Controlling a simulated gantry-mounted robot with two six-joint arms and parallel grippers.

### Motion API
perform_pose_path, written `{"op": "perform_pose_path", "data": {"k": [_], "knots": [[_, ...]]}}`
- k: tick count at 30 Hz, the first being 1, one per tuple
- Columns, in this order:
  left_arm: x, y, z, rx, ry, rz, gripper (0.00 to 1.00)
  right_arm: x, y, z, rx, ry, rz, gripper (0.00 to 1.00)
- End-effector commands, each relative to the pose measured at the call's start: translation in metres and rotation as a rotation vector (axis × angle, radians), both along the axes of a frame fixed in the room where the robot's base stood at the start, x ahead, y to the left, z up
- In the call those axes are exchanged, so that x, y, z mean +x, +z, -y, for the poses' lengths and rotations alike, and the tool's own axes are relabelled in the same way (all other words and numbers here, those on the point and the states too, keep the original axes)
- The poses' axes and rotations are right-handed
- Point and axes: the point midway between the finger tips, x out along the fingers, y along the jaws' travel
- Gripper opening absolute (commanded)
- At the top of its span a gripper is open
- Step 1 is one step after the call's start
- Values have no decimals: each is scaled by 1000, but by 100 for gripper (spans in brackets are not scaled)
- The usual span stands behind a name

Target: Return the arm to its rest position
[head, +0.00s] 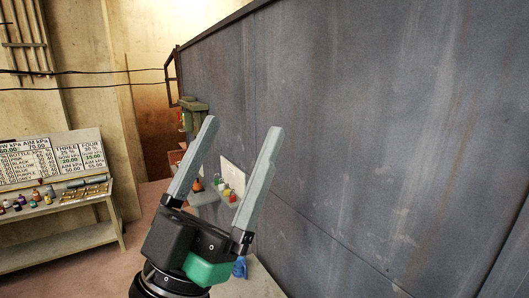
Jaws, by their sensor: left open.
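My left gripper (237,140) is in the middle of the head view. Its two grey fingers point up and stand wide apart. Nothing is between them, so it is open and empty. Its black and green body is below the fingers, and the wrist runs off the bottom edge. The fingers appear in front of a large grey wall panel; I cannot tell how far they are from it. My right gripper does not show.
The large grey panel (380,120) fills the right side. A bench (65,245) with small coloured bottles, a tray and number boards stands at left. A small shelf (205,197) with containers is behind the gripper. Open floor (120,275) lies between the bench and my arm.

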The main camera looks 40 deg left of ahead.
Motion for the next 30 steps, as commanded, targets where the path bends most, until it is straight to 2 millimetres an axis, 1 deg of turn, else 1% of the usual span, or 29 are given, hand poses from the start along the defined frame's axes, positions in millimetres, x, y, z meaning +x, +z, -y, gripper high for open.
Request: {"op": "perform_pose_path", "data": {"k": [1, 2, 3, 5, 11, 12, 14, 16, 18, 22, 30], "knots": [[-2, 8, 22, -26, -124, -10, 89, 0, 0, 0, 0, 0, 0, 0], [-2, 10, 31, -35, -181, -22, 89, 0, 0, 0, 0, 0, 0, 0], [-2, 10, 40, -43, -229, -35, 89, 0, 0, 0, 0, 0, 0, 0], [-3, 11, 46, -48, -265, -44, 89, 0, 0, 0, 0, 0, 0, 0], [-2, 10, 46, -49, -266, -48, 89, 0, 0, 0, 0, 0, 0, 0], [-2, 13, 46, -48, -265, -48, 89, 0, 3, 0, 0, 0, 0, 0], [-2, 24, 45, -48, -264, -48, 89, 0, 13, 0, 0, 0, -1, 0], [-1, 41, 45, -48, -263, -48, 89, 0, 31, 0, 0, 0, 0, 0], [-1, 51, 45, -48, -262, -48, 89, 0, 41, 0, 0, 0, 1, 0], [-1, 44, 45, -47, -261, -49, 89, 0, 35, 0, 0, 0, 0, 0], [-1, 44, 45, -47, -261, -49, 89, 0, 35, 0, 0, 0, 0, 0]]}}
